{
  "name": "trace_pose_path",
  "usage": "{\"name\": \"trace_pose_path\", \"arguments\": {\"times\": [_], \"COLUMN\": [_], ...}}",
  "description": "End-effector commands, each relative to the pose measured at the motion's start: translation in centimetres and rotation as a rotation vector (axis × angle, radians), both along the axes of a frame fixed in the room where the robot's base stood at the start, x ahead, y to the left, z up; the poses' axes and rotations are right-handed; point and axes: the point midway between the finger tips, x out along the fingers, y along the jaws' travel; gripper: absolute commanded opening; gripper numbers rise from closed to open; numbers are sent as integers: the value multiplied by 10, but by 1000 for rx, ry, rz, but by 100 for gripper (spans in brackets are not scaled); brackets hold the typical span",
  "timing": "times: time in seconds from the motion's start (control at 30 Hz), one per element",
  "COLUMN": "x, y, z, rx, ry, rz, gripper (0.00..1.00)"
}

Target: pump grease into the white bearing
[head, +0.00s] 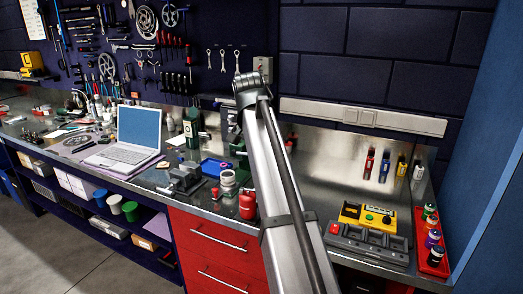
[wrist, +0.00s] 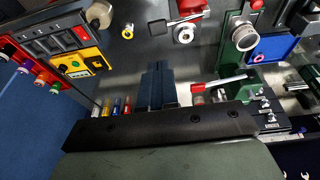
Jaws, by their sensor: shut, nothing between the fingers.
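My gripper shows in the wrist view as two dark blue fingers (wrist: 158,82) pressed together beyond a black bar, with nothing between them. In the head view my arm hides it. A small pale ring (wrist: 257,58), perhaps the white bearing, lies in a blue tray (wrist: 280,45) in the wrist view, to the right of the fingers and apart from them. A green device with a red-gripped lever (wrist: 222,82), perhaps the grease pump, stands right of the fingers. The blue tray also shows in the head view (head: 207,170).
A yellow device (head: 368,216) and a red tray of bottles (head: 420,262) stand at the right. Coloured tubes (head: 385,168) stand by the back wall. A red can (head: 248,206) is at the front edge. A laptop (head: 135,130) is at the left. Bare bench shows near the tubes.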

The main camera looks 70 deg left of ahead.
Motion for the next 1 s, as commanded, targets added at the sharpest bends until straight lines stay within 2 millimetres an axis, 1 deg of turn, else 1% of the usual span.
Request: {"name": "trace_pose_path", "arguments": {"times": [0.03,0.2,0.37,0.5,0.7,1.0], "x": [2,9,15,16,17,17], "y": [1,6,11,8,8,8], "z": [-11,-40,-65,-82,-97,-100], "rx": [-1,-2,-1,-1,0,0], "ry": [0,0,0,1,0,0], "rz": [0,1,0,0,0,0], "gripper": [0,0,0,0,0,0]}}
